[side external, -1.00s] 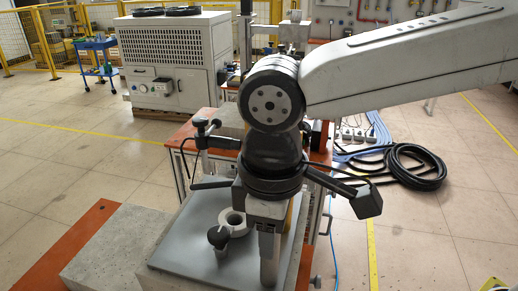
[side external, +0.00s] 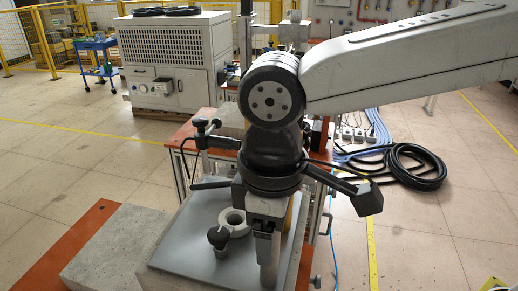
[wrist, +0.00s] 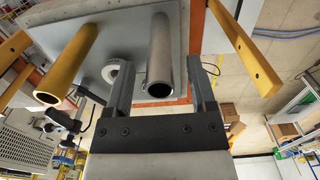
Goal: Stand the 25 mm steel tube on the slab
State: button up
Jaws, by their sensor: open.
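The grey steel tube (wrist: 162,55) stands upright on the grey plate (side external: 180,262), its open end toward the wrist camera; its lower part (side external: 268,275) shows below my gripper in the side view. My gripper (wrist: 160,72) is open, with one finger on each side of the tube. In the wrist view the left finger shows a gap to it; contact on the right is hard to tell. In the side view my gripper (side external: 266,252) hides the tube's upper part. A concrete slab (side external: 112,245) lies left of the plate, its top bare.
A yellow tube (wrist: 72,58) stands left of the steel tube in the wrist view. A white ring (side external: 234,220) and a dark-knobbed post (side external: 218,240) stand on the plate, close left of my gripper. A clamp stand (side external: 203,130) rises behind.

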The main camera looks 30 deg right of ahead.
notch_tip(320, 180, up, 12)
jog(key=shift+f, duration=0.15)
dwell(0.5)
